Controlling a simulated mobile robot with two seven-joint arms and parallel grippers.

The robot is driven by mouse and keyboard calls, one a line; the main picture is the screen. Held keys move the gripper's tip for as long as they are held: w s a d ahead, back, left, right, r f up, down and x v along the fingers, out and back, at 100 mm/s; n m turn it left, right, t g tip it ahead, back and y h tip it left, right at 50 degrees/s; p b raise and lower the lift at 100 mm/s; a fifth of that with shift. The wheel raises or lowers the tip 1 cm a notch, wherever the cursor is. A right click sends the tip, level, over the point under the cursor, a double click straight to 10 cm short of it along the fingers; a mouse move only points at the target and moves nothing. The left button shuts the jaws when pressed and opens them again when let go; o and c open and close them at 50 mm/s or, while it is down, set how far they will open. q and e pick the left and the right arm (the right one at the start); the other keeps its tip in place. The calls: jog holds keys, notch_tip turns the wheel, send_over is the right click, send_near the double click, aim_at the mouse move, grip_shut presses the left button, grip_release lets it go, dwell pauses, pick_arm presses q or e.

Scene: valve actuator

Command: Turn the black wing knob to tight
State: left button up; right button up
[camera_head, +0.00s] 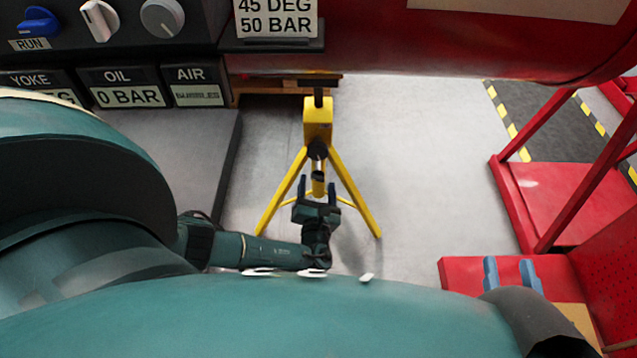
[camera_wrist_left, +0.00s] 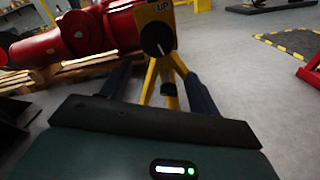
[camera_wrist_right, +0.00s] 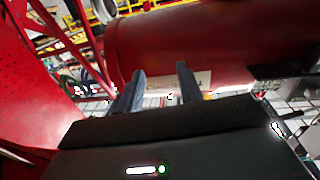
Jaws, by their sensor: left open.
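A yellow tripod stand (camera_head: 318,125) carries a round black knob (camera_head: 317,150) on its upper block. In the left wrist view the knob (camera_wrist_left: 157,38) has a white line pointing down and an "UP" label above it. My left gripper (camera_head: 318,187) is open in front of the stand, below the round knob. In its wrist view its fingers (camera_wrist_left: 160,88) are spread around the lower part's line, apparently touching nothing. My right gripper (camera_wrist_right: 163,78) is open and empty.
A control panel (camera_head: 200,30) with knobs and labels stands at upper left. A large red cylinder (camera_head: 450,45) spans the top. A red frame (camera_head: 540,195) stands at right, with blue pieces on a red surface (camera_head: 460,275) below. Grey floor (camera_head: 430,160) right of the tripod is clear.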

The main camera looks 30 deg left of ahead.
pick_arm(q)
jog(key=b, duration=0.8)
send_near(318, 168)
jog(key=v, duration=0.5)
jog(key=b+x, duration=0.2)
jog(key=x, duration=0.2)
jog(key=b+x, duration=0.2)
jog(key=x, duration=0.2)
jog(key=b+x, duration=0.2)
jog(key=x, duration=0.2)
jog(key=shift+w+a+f, duration=0.2)
jog(key=shift+w+f, duration=0.15)
jog(key=shift+f, duration=0.05)
jog(key=shift+w+a+r+b, duration=0.15)
jog(key=shift+w+a+b, duration=0.15)
jog(key=shift+w, duration=0.1)
pick_arm(e)
jog(key=shift+s+a+r+n+t+y, duration=0.1)
jog(key=shift+r+n+t+y, duration=0.55)
jog(key=shift+n+y, duration=0.95)
jog(key=shift+a+r+n+t+y, duration=0.1)
jog(key=shift+r+n+t+y, duration=0.3)
jog(key=shift+r+n+y, duration=0.85)
jog(key=shift+s+a+r+n+t+y, duration=0.1)
jog(key=shift+r+n+t+y, duration=0.35)
jog(key=shift+n+y, duration=1.45)
jog(key=shift+f+m+y, duration=0.1)
jog(key=shift+m+y, duration=0.15)
